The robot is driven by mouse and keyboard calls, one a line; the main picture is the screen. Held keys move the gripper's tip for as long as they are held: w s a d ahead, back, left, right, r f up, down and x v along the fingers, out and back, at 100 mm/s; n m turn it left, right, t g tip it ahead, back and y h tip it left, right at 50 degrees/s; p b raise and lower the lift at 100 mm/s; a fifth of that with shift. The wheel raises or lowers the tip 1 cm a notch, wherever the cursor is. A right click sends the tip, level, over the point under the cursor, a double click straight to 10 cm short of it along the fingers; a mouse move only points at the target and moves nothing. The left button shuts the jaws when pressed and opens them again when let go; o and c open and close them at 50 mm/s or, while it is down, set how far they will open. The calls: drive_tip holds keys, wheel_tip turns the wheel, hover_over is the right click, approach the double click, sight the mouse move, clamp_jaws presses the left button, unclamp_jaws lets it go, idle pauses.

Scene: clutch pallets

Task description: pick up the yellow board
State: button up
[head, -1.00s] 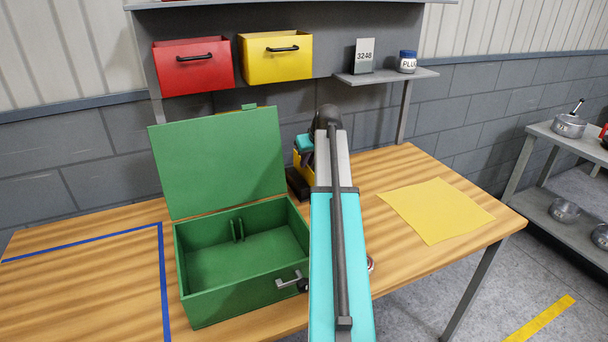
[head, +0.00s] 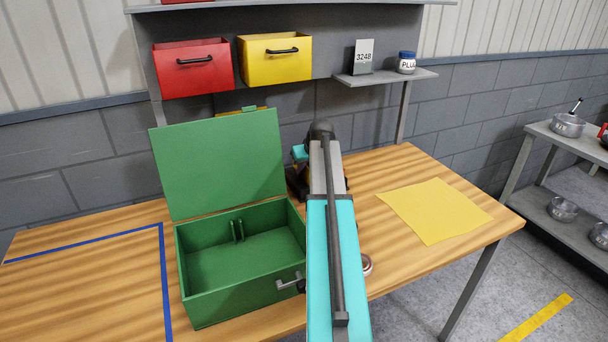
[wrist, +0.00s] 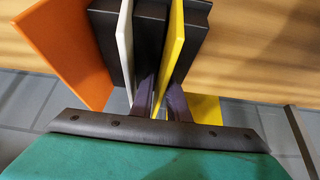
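The yellow board (wrist: 176,45) stands on edge in the wrist view, in a row with an orange board (wrist: 68,50) and a white board (wrist: 125,45), with black blocks (wrist: 150,40) between them. My gripper (wrist: 161,92) has its two dark fingers close on either side of the yellow board's near edge; they look shut on it. Whether the board is clear of the black blocks cannot be told. In the head view my arm hides most of this spot, beside the open green box (head: 235,300). A yellow strip (head: 228,113) shows behind its lid.
A flat yellow sheet (head: 435,210) lies on the right of the wooden table (head: 400,165). Blue tape (head: 163,270) marks the left part. Red (head: 195,70) and yellow (head: 275,60) bins hang behind. The raised green lid (head: 218,165) stands left of my arm.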

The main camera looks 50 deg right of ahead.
idle(0.4)
clamp_jaws()
drive_tip(key=shift+r, duration=0.15)
wheel_tip(320, 180, up, 10)
drive_tip(key=p, duration=0.5)
idle(1.5)
